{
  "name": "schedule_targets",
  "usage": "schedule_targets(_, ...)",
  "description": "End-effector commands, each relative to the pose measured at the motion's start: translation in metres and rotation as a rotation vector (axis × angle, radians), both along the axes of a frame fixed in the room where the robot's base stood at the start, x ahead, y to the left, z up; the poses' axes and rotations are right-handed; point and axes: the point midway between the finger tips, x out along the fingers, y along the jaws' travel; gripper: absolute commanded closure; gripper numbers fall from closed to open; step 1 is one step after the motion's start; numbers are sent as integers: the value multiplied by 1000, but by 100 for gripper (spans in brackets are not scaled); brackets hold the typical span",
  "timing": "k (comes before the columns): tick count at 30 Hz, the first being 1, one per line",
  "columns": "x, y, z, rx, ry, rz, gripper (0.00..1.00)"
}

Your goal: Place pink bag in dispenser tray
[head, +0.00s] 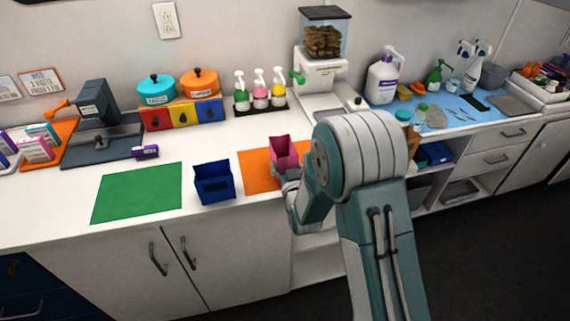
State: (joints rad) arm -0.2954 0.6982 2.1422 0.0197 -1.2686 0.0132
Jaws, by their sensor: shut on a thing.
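The pink bag (281,148) is an upright open-topped pouch over the orange mat (253,173). My gripper (286,174) is at the bag's near side, shut on it. My arm hides the fingertips and part of the bag, and I cannot tell whether the bag touches the mat. The treat dispenser (322,68) stands behind, near the wall, with a clear hopper of brown treats and a green knob on its left side. Its pale tray (318,104) lies at its base, behind the bag and partly hidden by my arm.
A blue bag (214,183) stands left of the orange mat, beside a green mat (138,192). Several pump bottles (260,92) stand left of the dispenser. Right of my arm, a blue mat (455,110) holds grooming tools.

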Motion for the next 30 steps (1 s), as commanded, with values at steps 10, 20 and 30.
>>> schedule_targets(10,0,0,-3,0,-1,0,13)
schedule_targets(20,0,0,-2,0,-1,0,0)
schedule_targets(30,-22,-6,-1,-1,2,0,0)
